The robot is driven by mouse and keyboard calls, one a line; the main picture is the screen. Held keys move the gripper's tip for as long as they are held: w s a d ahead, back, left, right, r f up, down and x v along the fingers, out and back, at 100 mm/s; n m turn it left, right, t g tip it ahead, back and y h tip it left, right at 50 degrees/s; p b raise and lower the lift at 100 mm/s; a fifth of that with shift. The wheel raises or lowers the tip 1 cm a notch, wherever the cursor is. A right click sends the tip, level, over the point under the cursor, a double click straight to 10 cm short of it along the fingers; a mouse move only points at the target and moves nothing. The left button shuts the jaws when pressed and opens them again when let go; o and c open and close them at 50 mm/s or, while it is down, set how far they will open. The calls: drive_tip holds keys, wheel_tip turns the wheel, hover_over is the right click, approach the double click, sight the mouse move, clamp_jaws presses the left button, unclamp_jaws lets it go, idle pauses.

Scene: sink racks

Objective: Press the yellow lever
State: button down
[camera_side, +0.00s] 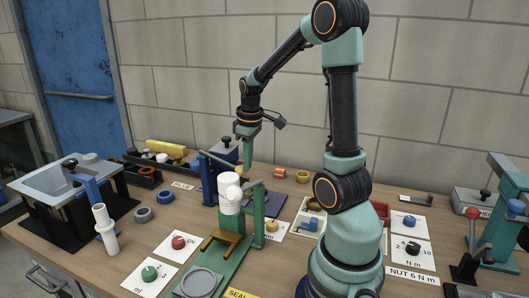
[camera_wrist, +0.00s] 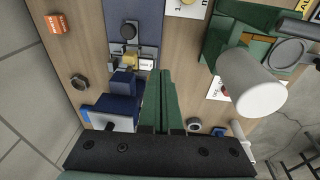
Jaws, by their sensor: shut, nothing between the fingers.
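A small yellow piece, which looks like the end of the yellow lever (camera_side: 239,169), shows at the blue fixture (camera_side: 210,178) just beside my fingertips. In the wrist view the yellow piece (camera_wrist: 130,62) sits on the blue fixture, left of my fingertips. My gripper (camera_side: 247,168) points down with its green fingers together and empty. In the wrist view my fingertips (camera_wrist: 165,72) are right of the yellow piece. I cannot tell whether they touch it. My fingers hide part of the fixture behind them.
A green stand with a white cylinder (camera_side: 230,193) is in front of my gripper, close to it. A grey sink basin (camera_side: 60,175) stands at the left. Cards with coloured knobs, such as the red one (camera_side: 178,242), lie on the table. A rear wall closes off the back.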

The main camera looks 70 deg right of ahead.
drive_tip(key=s+a+r, duration=0.1)
drive_tip(key=s+r, duration=0.6)
drive_tip(key=r, duration=0.4)
drive_tip(key=shift+s+a, duration=0.2)
drive_tip(key=shift+s, duration=0.15)
idle(0.3)
drive_tip(key=w+a+f+t, duration=0.1)
drive_tip(key=w+a+t, duration=0.1)
drive_tip(key=a, duration=0.8)
drive_tip(key=w+a+f+t+y, duration=0.1)
drive_tip(key=w+a, duration=0.3)
drive_tip(key=a, duration=0.7)
drive_tip(key=shift+a+f+t, duration=0.2)
drive_tip(key=shift+a+t, duration=0.1)
drive_tip(key=shift+t, duration=0.4)
